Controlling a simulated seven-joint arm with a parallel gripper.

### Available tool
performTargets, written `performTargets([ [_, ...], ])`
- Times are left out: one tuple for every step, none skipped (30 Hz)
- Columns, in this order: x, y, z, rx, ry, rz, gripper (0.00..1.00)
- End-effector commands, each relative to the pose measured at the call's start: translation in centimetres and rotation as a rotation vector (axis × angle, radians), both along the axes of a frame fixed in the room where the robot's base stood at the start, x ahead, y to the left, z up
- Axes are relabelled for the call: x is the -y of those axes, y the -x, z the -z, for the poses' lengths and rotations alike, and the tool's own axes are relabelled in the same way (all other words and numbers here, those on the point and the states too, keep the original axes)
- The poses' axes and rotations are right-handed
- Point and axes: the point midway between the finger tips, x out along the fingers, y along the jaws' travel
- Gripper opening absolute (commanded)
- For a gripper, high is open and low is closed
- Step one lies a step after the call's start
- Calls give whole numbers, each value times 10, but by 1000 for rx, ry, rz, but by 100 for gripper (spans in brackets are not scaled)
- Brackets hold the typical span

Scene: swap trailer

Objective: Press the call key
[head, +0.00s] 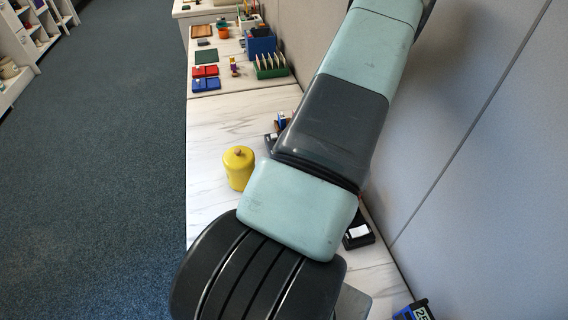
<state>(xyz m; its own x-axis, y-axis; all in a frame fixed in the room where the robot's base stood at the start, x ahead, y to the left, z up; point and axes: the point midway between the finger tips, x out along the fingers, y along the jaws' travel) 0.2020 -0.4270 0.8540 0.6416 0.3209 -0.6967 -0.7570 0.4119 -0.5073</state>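I cannot make out a call key in the head view; my own arm covers much of the near counter. A small black item with a white top (358,236) sits by the wall, right of my arm, partly covered. A blue and black item with white digits (415,311) is cut off at the bottom edge. A small black and blue item (271,141) shows partly behind my arm. Whether any of these carries the key, I cannot tell. My gripper is not in view.
A yellow canister (238,167) stands on the pale counter (213,130), left of my arm. Farther back are red boxes (205,71), blue boxes (205,85) and a green rack (270,66). A grey partition (480,130) borders the right. Open counter lies around the canister.

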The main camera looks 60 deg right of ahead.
Motion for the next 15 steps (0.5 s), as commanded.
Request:
performTargets([
  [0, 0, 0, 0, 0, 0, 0],
  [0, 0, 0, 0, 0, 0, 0],
  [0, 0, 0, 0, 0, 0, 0],
  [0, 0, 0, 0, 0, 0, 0],
  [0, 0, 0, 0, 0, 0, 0],
  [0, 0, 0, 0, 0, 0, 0],
  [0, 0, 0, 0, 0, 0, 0],
  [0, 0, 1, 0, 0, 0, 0],
  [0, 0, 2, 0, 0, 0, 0],
  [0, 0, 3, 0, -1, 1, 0],
  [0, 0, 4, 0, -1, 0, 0],
  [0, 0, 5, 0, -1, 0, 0],
  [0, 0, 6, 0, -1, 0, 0],
  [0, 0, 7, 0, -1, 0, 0],
  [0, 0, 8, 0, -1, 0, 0],
])
